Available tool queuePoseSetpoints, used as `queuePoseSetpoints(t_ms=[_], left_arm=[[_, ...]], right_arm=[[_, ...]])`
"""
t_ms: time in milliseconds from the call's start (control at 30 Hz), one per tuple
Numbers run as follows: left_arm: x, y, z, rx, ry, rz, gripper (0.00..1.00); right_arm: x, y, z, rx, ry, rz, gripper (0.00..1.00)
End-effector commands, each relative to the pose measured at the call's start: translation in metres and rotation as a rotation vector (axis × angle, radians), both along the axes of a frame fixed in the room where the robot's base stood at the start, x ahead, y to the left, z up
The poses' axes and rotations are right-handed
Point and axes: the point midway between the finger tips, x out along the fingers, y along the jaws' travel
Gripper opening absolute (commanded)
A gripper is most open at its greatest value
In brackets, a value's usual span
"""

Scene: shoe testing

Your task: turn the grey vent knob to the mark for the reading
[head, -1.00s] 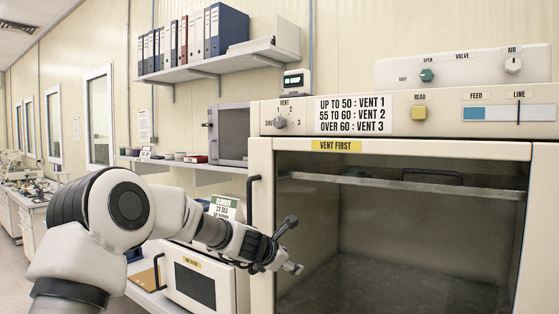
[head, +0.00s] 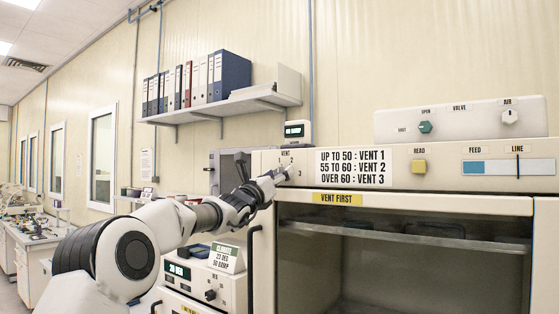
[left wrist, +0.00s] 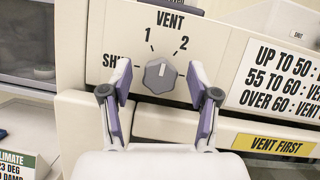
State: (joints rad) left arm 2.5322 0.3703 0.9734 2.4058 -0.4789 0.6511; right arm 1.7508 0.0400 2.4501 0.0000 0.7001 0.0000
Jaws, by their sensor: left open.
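The grey vent knob (left wrist: 160,75) is on the cream panel under the word VENT, with marks SHUT, 1 and 2 around it; the right-hand mark is hidden by a finger. A light pointer line near its top seems to point upward, between 1 and 2. My left gripper (left wrist: 160,82) is open, one purple-padded finger on each side of the knob, with gaps showing. In the head view my left gripper (head: 276,182) is at the panel and covers the knob. The rule sign (head: 353,169) reads up to 50 vent 1, 55 to 60 vent 2, over 60 vent 3.
A small meter (head: 297,132) stands on top of the panel; its digits are too small to read.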

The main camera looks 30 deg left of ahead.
Motion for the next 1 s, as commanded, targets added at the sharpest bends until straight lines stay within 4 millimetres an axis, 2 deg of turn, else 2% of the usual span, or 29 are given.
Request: queuePoseSetpoints(t_ms=[33,67,333,367,500,533,767,1000], left_arm=[[0.005,0.000,0.006,0.001,0.001,0.000,0.61],[0.007,0.000,0.006,0.001,0.001,0.000,0.61],[0.010,-0.001,0.002,0.000,0.002,-0.002,0.61],[0.010,-0.001,0.002,0.000,0.002,-0.002,0.54],[0.009,0.000,0.002,0.000,0.002,-0.002,0.04],[0.009,0.000,0.002,0.000,0.002,-0.002,0.01],[0.009,0.000,0.001,0.032,-0.003,-0.001,0.00],[0.009,0.001,0.002,0.298,-0.023,0.002,0.01]], right_arm=[[0.000,0.000,0.010,0.000,0.000,0.000,0.00],[0.000,0.000,0.011,0.000,0.000,0.000,0.00],[0.000,0.000,0.009,0.000,0.001,0.000,0.00],[0.000,0.000,0.009,0.000,0.001,0.000,0.00],[0.000,0.000,0.009,0.000,0.001,0.000,0.00],[0.000,0.000,0.009,0.000,0.001,0.000,0.00],[0.000,0.000,0.006,0.000,0.001,0.000,0.00],[0.000,0.000,-0.003,0.000,0.001,0.000,0.00]])
